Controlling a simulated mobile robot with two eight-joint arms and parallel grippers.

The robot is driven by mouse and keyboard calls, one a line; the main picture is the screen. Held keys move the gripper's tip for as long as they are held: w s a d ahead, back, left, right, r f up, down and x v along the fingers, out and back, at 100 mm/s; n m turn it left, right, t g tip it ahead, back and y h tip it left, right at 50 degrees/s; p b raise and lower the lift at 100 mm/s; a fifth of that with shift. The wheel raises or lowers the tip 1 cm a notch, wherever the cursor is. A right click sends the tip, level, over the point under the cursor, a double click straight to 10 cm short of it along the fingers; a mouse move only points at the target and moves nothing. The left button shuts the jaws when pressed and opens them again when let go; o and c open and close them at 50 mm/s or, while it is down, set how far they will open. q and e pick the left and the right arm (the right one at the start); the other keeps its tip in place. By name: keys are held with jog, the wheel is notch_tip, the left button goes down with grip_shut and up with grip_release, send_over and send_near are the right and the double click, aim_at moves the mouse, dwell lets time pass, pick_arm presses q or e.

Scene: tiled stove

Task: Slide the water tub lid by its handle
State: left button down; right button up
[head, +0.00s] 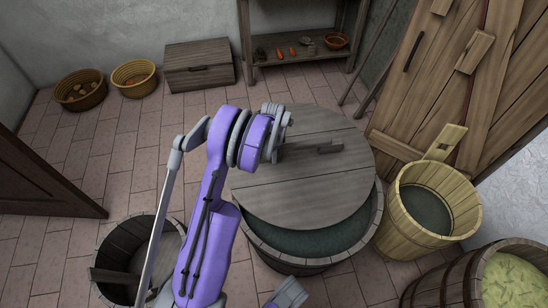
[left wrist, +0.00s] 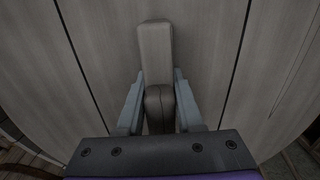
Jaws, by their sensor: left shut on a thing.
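The round grey plank lid (head: 300,190) lies on the water tub (head: 305,262), shifted toward the back. Dark water shows in a crescent at the tub's front.
A light wooden tub (head: 403,222) with water stands right of the water tub. A barrel (head: 435,288) is at the bottom right, a dark bucket (head: 113,245) at the left. A chest (head: 199,68) and shelf (head: 296,60) stand behind.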

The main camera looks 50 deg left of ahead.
pick_arm(q)
jog(key=shift+w+a, duration=0.35)
jog(key=shift+a, duration=0.35)
jog(key=shift+w+a, duration=0.35)
jog(key=shift+a, duration=0.35)
jog(key=shift+w+a, duration=0.35)
jog(key=shift+a, duration=0.35)
jog(key=shift+w+a+b, duration=0.1)
jog(key=shift+w+a, duration=0.3)
jog(key=shift+a, duration=0.4)
jog(key=shift+w+a+b, duration=0.15)
jog(key=shift+w+a, duration=0.2)
jog(key=shift+a, duration=0.4)
jog(key=shift+w+a+b, duration=0.1)
jog(key=shift+w+a, duration=0.3)
jog(key=shift+a, duration=0.4)
jog(key=shift+c, duration=2.3)
grip_release()
notch_tip(320, 180, up, 11)
jog(key=p, duration=0.2)
